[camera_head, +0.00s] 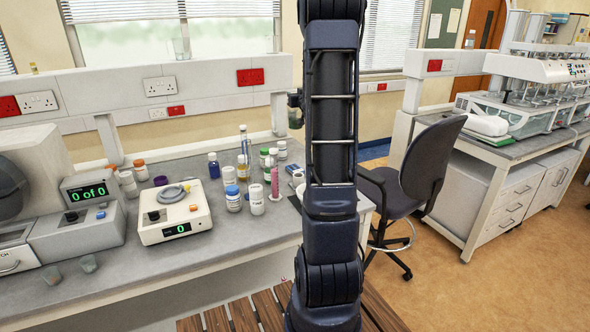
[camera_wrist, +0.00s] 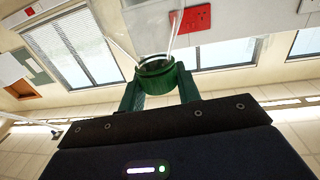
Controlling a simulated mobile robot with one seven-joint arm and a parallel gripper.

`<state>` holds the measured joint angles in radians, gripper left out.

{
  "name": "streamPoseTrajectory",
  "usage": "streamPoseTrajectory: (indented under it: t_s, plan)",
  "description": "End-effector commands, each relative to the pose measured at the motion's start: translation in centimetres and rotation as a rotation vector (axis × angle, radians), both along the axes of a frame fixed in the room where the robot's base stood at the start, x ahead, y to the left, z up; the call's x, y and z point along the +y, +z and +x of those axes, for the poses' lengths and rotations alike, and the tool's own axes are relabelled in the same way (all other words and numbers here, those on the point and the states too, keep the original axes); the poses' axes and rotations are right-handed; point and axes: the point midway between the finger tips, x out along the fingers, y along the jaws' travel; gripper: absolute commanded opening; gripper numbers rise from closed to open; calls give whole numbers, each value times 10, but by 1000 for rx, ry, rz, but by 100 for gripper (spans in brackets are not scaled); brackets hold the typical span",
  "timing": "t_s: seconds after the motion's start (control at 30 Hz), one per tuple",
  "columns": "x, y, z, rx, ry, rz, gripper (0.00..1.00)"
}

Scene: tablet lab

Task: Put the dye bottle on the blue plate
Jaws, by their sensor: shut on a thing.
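In the wrist view my gripper (camera_wrist: 159,76) is shut on a dark green, round thing (camera_wrist: 157,68) with a ring-like rim. I cannot tell for sure that it is the dye bottle. In the head view my arm hides most of my gripper and what it holds. A dark blue bottle (camera_head: 213,166) stands at the back of the grey bench, among several other bottles. No blue plate can be made out; my arm covers the bench's right end.
On the bench (camera_head: 110,290) are a white scale-like device (camera_head: 172,218), a machine reading "0 of 0" (camera_head: 92,190) and a cluster of jars (camera_head: 256,200). An office chair (camera_head: 422,170) stands right of my arm. The bench front is mostly clear.

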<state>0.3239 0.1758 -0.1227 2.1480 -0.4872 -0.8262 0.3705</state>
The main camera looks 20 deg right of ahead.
Motion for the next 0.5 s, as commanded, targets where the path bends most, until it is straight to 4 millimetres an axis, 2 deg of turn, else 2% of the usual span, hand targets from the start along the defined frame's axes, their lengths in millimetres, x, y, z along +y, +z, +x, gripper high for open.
streamPoseTrajectory:
  t_s: [0.07, 0.17, 0.5]
  plan:
    - [3, 0, -3, 2, 11, -2, 0]
    - [4, -11, -4, 7, 17, -1, 0]
    - [4, -83, -4, 7, 16, 0, 0]
